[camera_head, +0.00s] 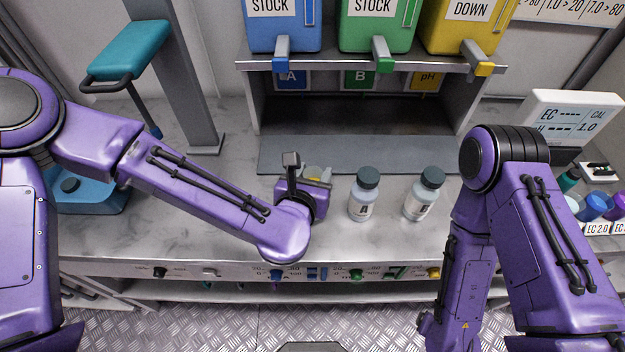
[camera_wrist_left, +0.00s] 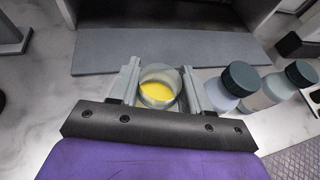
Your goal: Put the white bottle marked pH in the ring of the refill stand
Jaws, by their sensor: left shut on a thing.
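My left gripper (camera_head: 312,175) is shut on a round, open-topped vessel (camera_wrist_left: 159,88) with yellow inside. In the left wrist view the vessel sits between the two grey fingers; no marking on it shows. In the head view it is mostly hidden by my wrist. Two pale bottles with dark teal caps, a left one (camera_head: 362,204) and a right one (camera_head: 420,204), stand upright on the bench to the right of my left gripper. Their label letters are too small to read surely. I cannot make out the ring of the refill stand. My right gripper is not in view.
Blue (camera_head: 283,30), green (camera_head: 378,28) and yellow (camera_head: 465,28) tanks with taps stand on a shelf (camera_head: 340,62) above a grey mat (camera_head: 345,155). A meter (camera_head: 570,118) and small coloured-capped bottles (camera_head: 596,205) stand at right. My right arm covers the bench's front right.

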